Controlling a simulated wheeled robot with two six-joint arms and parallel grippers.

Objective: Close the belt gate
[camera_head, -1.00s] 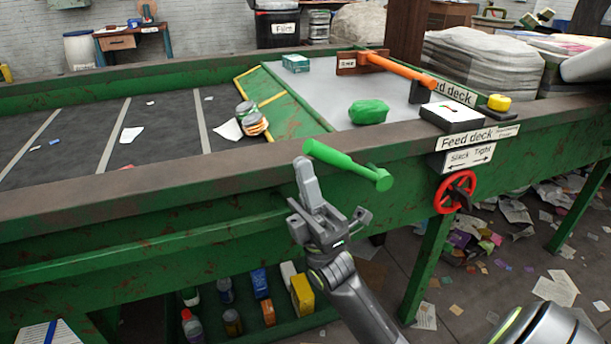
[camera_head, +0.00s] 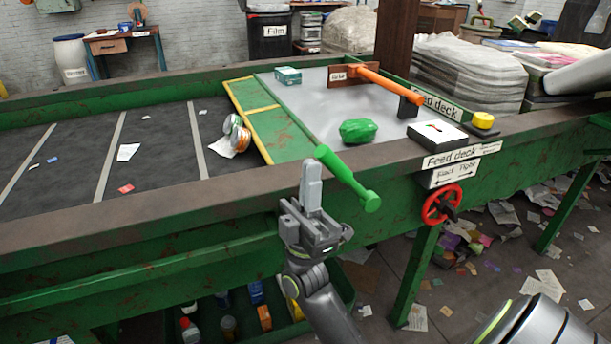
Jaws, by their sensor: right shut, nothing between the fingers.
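A green lever (camera_head: 347,178) with a thick grip sticks out from the near side of the belt frame. Its grip points up and left, and its hub end is at the lower right. My right gripper (camera_head: 312,183) is shut and empty, fingers pointing up, just left of the lever's grip. I cannot tell whether it touches the lever. A green plate with yellow edges (camera_head: 262,118) lies between the dark belt (camera_head: 75,165) and the grey deck (camera_head: 310,100). I cannot tell for certain which part is the gate. My left gripper is not in view.
Cans (camera_head: 238,136) lie tilted at the belt's end by the plate. A green lump (camera_head: 357,130), a teal box (camera_head: 288,75) and an orange bar (camera_head: 388,84) are on the deck. A red handwheel (camera_head: 441,204) and a yellow button (camera_head: 483,120) are right of the lever.

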